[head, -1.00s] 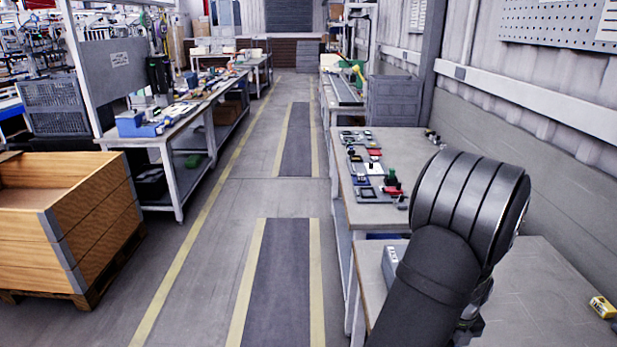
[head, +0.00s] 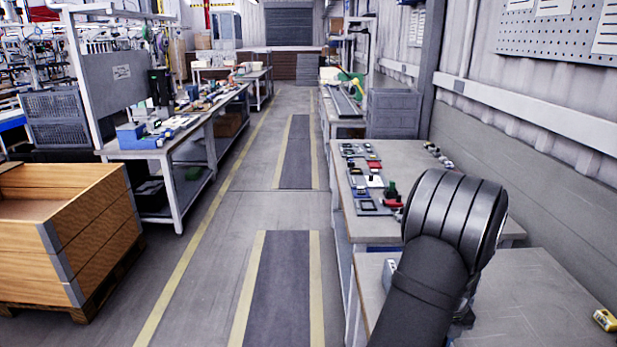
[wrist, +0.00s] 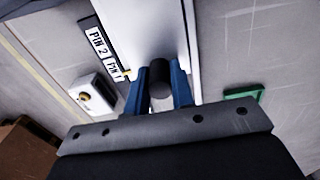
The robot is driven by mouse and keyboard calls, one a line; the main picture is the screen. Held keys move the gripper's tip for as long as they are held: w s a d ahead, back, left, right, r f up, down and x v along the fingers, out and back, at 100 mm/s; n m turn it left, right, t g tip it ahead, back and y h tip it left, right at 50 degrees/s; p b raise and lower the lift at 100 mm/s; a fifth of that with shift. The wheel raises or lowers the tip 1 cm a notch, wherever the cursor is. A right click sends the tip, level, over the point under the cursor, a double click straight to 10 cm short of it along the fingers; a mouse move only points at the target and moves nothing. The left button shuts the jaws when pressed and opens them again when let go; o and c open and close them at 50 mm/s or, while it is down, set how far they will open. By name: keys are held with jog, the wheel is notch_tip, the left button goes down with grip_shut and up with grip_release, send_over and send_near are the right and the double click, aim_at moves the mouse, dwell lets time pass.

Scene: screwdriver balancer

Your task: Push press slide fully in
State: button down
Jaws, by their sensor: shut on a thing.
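In the wrist view, my gripper (wrist: 159,88) has its two blue fingers closed on either side of a dark round knob (wrist: 160,72). The knob stands in front of a long white strip (wrist: 163,25), which looks like the press slide. How far in the slide sits cannot be told. Labels reading PIN 2 and PIN 1 (wrist: 99,40) are just left of the strip. In the head view my arm hides the gripper and the knob.
In the wrist view, a white box with a brass-coloured round part (wrist: 97,96) is at left and a green piece (wrist: 243,95) at right. In the head view, a workbench (head: 428,158) carries several small parts, and a yellow item (head: 605,320) lies on the near bench.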

jog(key=shift+w, duration=2.2)
jog(key=shift+r, duration=0.1)
jog(key=c, duration=1.2)
grip_release()
jog(key=shift+o, duration=0.2)
notch_tip(320, 180, up, 7)
